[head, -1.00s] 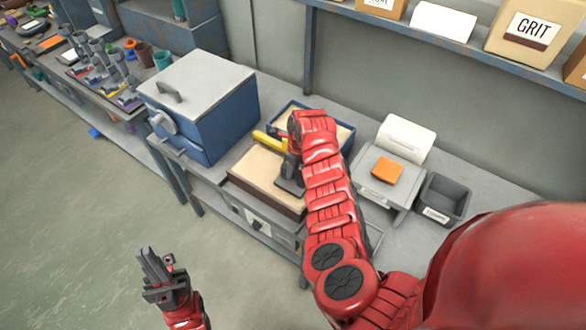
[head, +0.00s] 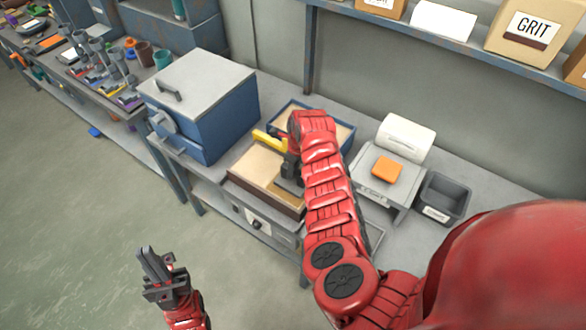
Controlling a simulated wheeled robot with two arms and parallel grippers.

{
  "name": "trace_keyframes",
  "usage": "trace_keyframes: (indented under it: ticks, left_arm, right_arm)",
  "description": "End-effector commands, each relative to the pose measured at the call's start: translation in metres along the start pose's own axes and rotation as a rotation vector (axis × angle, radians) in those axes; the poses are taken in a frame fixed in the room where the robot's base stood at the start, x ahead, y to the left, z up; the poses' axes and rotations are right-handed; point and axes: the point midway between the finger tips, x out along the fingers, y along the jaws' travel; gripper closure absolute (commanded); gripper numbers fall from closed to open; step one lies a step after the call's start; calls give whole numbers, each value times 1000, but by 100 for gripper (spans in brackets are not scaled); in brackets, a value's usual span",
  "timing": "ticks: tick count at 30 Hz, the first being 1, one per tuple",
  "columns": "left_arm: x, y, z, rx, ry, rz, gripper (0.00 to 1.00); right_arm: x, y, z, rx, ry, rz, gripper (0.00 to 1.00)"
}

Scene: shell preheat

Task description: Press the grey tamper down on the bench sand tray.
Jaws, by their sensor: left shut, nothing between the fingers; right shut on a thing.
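The grey tamper (head: 289,185) is at the right part of the sand surface of a brown-sided sand tray (head: 252,181) on the bench. Its base looks to be on or just above the sand; I cannot tell which. My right gripper (head: 291,166) is shut on the tamper from above, and my red forearm hides part of the tamper and the tray's right side. My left gripper (head: 150,262) is shut and empty, out over the floor at the lower left, away from the bench.
A blue-walled sand tray (head: 283,110) stands behind, with a yellow object (head: 267,140) between the trays. A blue box oven (head: 203,105) stands left. To the right are a grey scale-like device (head: 367,183) with an orange block (head: 387,170) and a dark bin (head: 442,200).

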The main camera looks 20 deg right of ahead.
Motion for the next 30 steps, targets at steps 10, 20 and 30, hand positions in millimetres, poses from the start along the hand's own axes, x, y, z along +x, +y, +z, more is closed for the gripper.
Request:
trace_keyframes:
  ticks: [10,20,30]
  left_arm:
    - [31,-2,-5,0,0,0,100]
    - [59,-3,-10,0,0,0,100]
    - [83,-4,-14,0,0,0,100]
  right_arm:
    - [-27,0,4,0,1,1,100]
    - [-50,1,7,0,1,2,100]
    - [-71,0,12,0,-1,-1,100]
